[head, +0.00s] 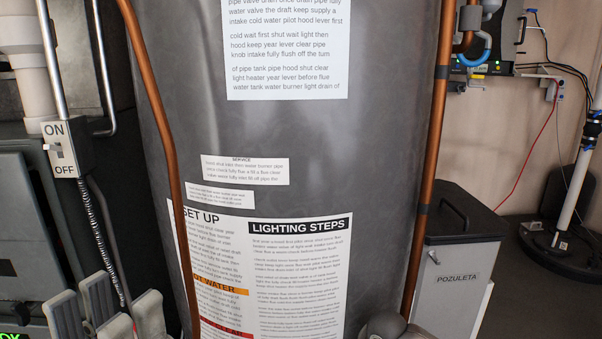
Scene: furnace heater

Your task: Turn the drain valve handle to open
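No drain valve handle can be made out in the head view. The grey water heater tank (225,120) fills the middle, with its lower end cut off by the bottom edge. My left gripper (106,308) is at the bottom left, in front of the tank's lower left side. Its grey fingers stand apart with nothing seen between them. A grey rounded part shows at the bottom edge right of centre; I cannot tell what it is. My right gripper is not in view.
Copper pipes run down the tank's left (164,130) and right (430,140) sides. An ON/OFF switch box (59,150) and a metal-sheathed cable (98,225) are at left. A grey bin (455,282) stands right of the tank. A black round base (560,258) is farther right.

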